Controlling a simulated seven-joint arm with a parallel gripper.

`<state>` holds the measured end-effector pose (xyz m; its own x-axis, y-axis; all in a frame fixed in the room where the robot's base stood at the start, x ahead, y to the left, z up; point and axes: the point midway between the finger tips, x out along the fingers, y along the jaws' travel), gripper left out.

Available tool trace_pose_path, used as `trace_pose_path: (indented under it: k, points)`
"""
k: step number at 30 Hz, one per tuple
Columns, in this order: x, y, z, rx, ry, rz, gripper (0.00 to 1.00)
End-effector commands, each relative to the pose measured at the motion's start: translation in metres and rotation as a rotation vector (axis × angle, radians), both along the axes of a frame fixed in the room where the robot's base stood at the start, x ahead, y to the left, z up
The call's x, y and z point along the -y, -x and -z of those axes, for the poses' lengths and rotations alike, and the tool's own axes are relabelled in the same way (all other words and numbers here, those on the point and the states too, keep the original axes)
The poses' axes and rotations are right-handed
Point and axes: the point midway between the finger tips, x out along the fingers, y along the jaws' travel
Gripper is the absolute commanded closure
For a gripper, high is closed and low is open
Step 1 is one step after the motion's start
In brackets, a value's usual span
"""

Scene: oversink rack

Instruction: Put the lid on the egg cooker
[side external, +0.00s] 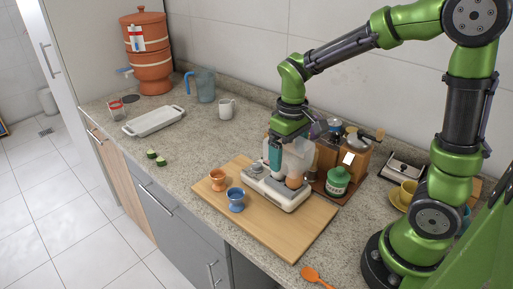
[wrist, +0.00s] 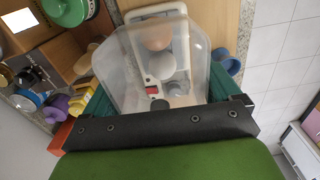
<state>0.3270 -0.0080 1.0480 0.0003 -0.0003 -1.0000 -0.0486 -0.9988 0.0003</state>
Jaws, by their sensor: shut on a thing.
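The lid (side external: 299,156) is a translucent, cloudy cover, and my gripper (side external: 276,160) is shut on it. The lid is upright or slightly tilted, above the rear of the egg cooker (side external: 286,196); I cannot tell whether they touch. The cooker is a low white base on a wooden board, with a brown egg (side external: 294,180) at its right end. In the wrist view the lid (wrist: 125,70) fills the space between my teal fingers (wrist: 160,95). Through it show the cooker's white frame, a brown egg (wrist: 158,38), a paler round thing and a red switch.
An orange egg cup (side external: 218,179) and a blue cup (side external: 236,199) stand left of the cooker on the board (side external: 290,236). A green canister (side external: 338,182) and a cluttered wooden tray crowd the right. The counter further left holds a white dish (side external: 154,121) and open room.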

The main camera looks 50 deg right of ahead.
Motion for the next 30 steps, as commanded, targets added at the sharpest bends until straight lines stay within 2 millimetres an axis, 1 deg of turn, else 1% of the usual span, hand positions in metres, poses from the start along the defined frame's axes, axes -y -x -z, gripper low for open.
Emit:
trace_pose_path:
  k: [8, 24, 30]
  points:
    - [0.0, 0.0, 0.003, -0.001, 0.0, -0.001, 0.41]
    - [0.0, 0.0, 0.042, -0.001, 0.0, 0.0, 0.41]
    - [0.0, 0.0, 0.05, -0.002, 0.0, -0.001, 0.41]
